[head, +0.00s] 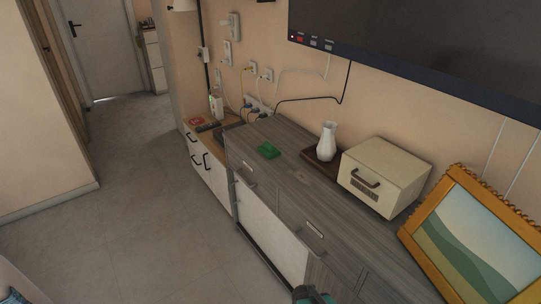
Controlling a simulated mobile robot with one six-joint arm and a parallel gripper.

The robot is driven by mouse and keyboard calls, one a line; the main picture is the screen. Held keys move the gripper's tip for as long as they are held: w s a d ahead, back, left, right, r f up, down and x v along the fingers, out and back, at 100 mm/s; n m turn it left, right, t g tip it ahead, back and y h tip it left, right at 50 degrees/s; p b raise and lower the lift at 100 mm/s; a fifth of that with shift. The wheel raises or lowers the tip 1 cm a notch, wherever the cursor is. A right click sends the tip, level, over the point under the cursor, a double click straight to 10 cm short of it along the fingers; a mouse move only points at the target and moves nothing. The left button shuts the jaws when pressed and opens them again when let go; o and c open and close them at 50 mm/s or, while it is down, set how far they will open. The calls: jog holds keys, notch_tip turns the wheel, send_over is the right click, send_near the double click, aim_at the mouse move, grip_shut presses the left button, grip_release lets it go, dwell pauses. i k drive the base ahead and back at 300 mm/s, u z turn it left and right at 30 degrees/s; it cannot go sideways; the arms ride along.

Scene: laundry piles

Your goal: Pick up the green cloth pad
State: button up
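A small dark and teal part, likely of my own arm, shows at the bottom edge of the head view. My gripper's fingers cannot be made out, and nothing is seen touching the pad.
A white vase (327,142) stands on a dark tray (318,161) right of the pad. A cream box (382,177) and an orange-framed picture (463,239) stand further right. Cables and plugs (254,108) run along the wall behind. The floor (140,240) at left is clear.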

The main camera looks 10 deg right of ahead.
aim_at(268, 150)
jog(key=k, duration=1)
jog(key=u, duration=0.3)
jog(key=i, duration=0.6)
jog(key=u, duration=0.75)
jog(key=i, duration=2)
jog(key=z, duration=0.1)
